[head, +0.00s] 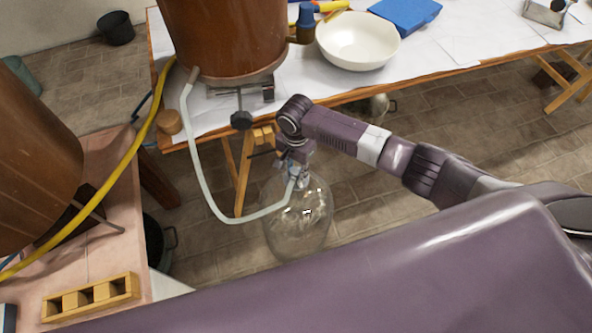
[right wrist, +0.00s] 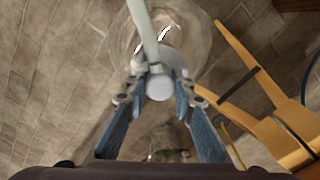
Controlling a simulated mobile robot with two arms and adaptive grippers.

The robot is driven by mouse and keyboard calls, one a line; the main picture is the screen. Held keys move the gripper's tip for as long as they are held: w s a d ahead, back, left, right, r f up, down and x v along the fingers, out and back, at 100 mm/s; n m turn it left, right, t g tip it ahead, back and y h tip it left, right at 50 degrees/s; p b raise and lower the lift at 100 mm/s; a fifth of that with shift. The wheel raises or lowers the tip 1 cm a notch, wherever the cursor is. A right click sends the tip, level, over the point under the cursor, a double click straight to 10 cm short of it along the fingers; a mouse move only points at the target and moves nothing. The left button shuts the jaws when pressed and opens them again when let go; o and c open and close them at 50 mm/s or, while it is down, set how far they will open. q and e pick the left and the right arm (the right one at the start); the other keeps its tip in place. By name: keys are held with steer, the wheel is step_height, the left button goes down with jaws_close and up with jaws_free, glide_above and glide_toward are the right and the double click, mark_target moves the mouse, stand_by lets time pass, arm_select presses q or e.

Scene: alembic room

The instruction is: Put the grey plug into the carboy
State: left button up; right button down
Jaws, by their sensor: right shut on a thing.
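The clear glass carboy (head: 298,222) stands on the tiled floor between the two tables. My right gripper (head: 297,174) is above its neck, pointing down. In the right wrist view my right gripper (right wrist: 160,90) is shut on the grey plug (right wrist: 160,86), with a blue-grey finger on each side of it. A pale hose (head: 211,196) hangs from the copper vessel and curves up to the carboy's neck area. The carboy's glass (right wrist: 190,42) shows behind the plug. I cannot tell whether the plug touches the neck or sits in it. My left gripper is not in view.
The large copper vessel (head: 228,35) stands on the paper-covered table beside a white bowl (head: 357,42). A second copper vessel (head: 35,160) and a wooden rack (head: 92,298) are on the left table. Wooden trestle legs (head: 243,172) stand close behind the carboy.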

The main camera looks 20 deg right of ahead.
steer(key=shift+f, duration=0.1)
steer(key=c, duration=1.6)
jaws_free()
steer(key=shift+r+p, duration=3.55)
steer(key=shift+p, duration=0.8)
